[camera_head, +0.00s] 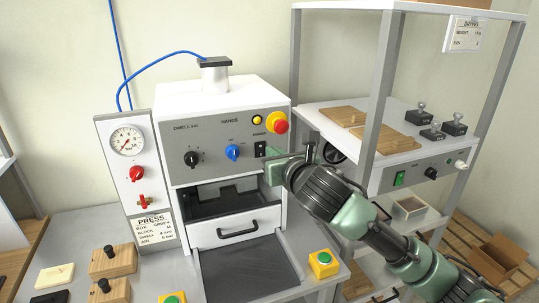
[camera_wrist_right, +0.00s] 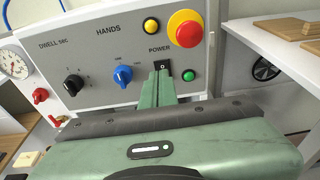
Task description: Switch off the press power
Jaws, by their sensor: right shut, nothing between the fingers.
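The white press (camera_head: 226,206) stands on the bench with a grey control panel. My left gripper is not in view.
A red emergency button (camera_head: 281,126) with a yellow surround sits above the switch, beside a yellow button (camera_head: 257,120). A green button (camera_wrist_right: 188,76) is close right of the fingertips. Blue knob (camera_head: 233,152) is to the left. A shelf rack (camera_head: 382,95) stands at right.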

